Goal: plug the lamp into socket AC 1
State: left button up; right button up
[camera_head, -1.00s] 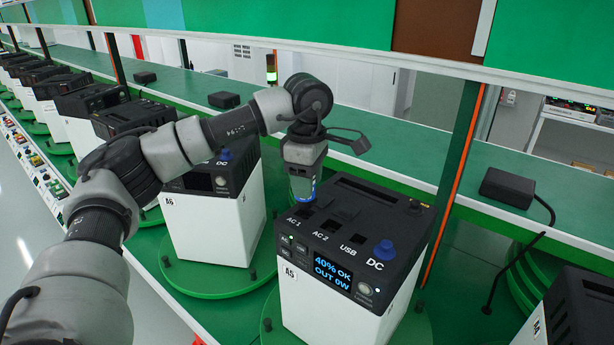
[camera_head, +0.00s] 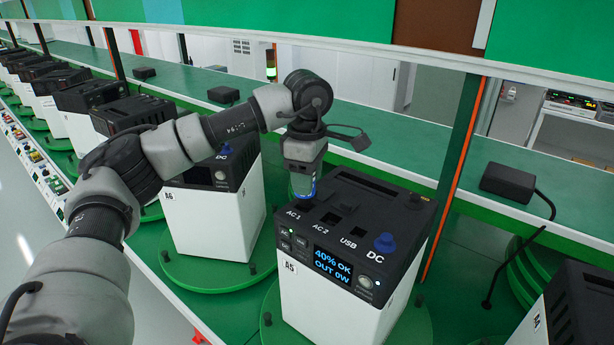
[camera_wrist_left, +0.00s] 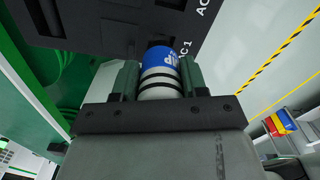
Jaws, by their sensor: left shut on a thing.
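My left gripper (camera_wrist_left: 160,82) is shut on the lamp (camera_wrist_left: 160,68), a short blue and white cylinder with black bands. In the head view the gripper (camera_head: 303,165) points down and the lamp (camera_head: 303,188) shows below it, over the back left of power station A5 (camera_head: 335,290). The station has a white body and a black top marked AC 1, AC 2, USB and DC. The lamp's lower end is at the AC 1 place, behind the AC 1 label (camera_head: 293,215). It hides the socket, and I cannot tell whether it is inside. My right gripper is out of view.
Station A6 (camera_head: 210,230) stands close on the left on its green turntable. Another station (camera_head: 580,310) is at the lower right. A black adapter (camera_head: 507,183) with a cable lies on the green shelf behind. An orange-edged post (camera_head: 455,180) rises behind A5.

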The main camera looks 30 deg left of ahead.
pick_arm(q)
jog(key=shift+f+b, duration=1)
jog(key=shift+f, duration=0.35)
dwell(0.3)
jog(key=o, duration=1.1)
jog(key=shift+r, duration=0.35)
notch_tip(320, 180, up, 4)
jog(key=shift+r+b, duration=0.25)
jog(key=shift+b, duration=0.55)
notch_tip(320, 180, up, 5)
jog(key=shift+f+p, duration=0.15)
jog(key=shift+p, duration=0.15)
jog(key=shift+r, duration=0.55)
